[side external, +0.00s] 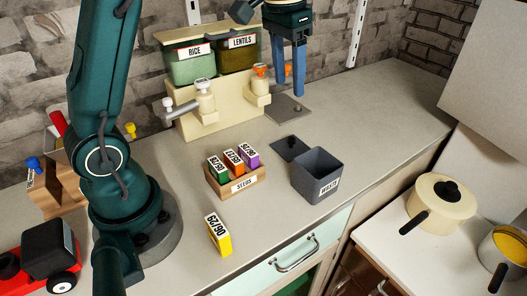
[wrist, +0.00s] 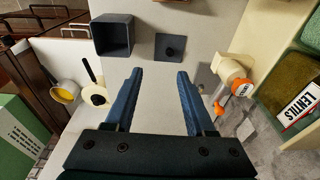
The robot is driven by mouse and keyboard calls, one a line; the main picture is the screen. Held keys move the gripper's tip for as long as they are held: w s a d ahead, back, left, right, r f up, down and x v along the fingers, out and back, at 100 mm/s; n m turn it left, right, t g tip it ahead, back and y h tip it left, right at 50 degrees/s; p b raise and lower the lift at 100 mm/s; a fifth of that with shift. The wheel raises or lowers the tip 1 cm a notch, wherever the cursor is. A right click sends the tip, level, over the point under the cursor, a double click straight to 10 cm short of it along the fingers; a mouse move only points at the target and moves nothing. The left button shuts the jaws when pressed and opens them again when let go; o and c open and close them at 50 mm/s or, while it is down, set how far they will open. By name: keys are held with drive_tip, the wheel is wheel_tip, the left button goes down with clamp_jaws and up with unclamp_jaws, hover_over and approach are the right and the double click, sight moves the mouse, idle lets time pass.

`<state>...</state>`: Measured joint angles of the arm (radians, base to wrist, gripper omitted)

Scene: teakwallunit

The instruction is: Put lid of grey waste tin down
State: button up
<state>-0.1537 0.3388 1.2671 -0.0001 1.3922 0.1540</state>
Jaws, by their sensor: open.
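The grey waste tin (side external: 308,184) stands upright on the counter, open at the top, with a white label on its front. It also shows at the upper left of the wrist view (wrist: 113,50). Its dark grey square lid (side external: 290,149) lies flat on the counter just behind the tin, apart from it. My gripper (side external: 289,94) is open and empty, with blue fingers pointing down. It is above the counter beyond the lid, near the dispenser. Its fingers also show in the wrist view (wrist: 160,73).
A dispenser (side external: 222,118) with rice and lentils stands at the wall, close to my gripper. A seeds box (side external: 238,185) with several coloured packets is left of the tin. A yellow packet (side external: 218,236) stands in front. A cream pot (side external: 440,200) is at right. The counter right of the tin is clear.

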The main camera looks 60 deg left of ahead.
drive_tip(key=s+d+f+t, duration=0.1)
drive_tip(key=s+d+t, duration=0.1)
drive_tip(key=s, duration=0.6)
drive_tip(key=s+d+f+t, duration=0.2)
drive_tip(key=s+d, duration=0.1)
drive_tip(key=s, duration=0.5)
drive_tip(key=shift+s, duration=0.3)
